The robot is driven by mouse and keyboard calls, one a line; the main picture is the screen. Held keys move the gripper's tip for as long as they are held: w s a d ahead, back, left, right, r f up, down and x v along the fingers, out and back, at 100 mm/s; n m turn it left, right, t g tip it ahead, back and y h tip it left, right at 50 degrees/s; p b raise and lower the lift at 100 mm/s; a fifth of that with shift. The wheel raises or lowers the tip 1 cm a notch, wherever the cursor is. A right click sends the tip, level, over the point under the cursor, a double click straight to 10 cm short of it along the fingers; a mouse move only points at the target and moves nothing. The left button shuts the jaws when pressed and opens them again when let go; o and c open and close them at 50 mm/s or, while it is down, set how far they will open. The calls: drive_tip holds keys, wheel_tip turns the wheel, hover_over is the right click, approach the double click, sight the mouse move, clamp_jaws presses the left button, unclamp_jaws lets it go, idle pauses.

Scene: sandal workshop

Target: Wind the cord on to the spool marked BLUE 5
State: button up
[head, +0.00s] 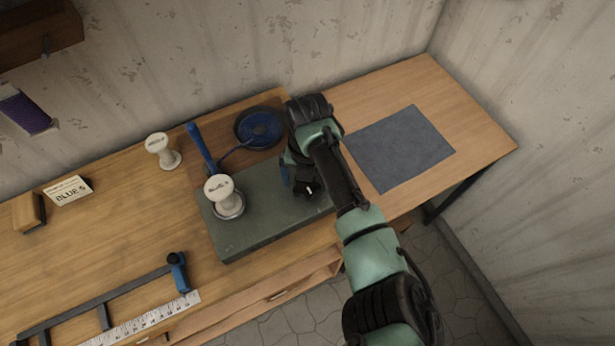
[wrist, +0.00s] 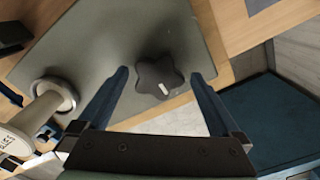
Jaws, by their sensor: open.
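A cream spool (head: 222,190), its small label seeming to read BLUE 5, stands upright on a round seat on a grey-green winder base (head: 240,240). It also shows at the left of the wrist view (wrist: 38,112). Blue cord (head: 262,128) lies coiled in a dark round dish behind the base; a strand runs left toward the foot of a blue lever (head: 200,146). No blue windings are visible on the spool. My gripper (wrist: 160,76) is open, its two blue fingers on either side of a black star-shaped knob (wrist: 153,72) with a white mark. Contact cannot be told.
A second cream spool (head: 161,150) stands behind left. A card (head: 69,190) reading BLUE 5 is at the left. A white ruler (head: 145,322) and a dark frame with a blue handle (head: 178,270) lie in front. A grey mat (head: 398,148) lies bare at the right.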

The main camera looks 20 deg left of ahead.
drive_tip(key=c, duration=1.2)
drive_tip(key=shift+c, duration=0.2)
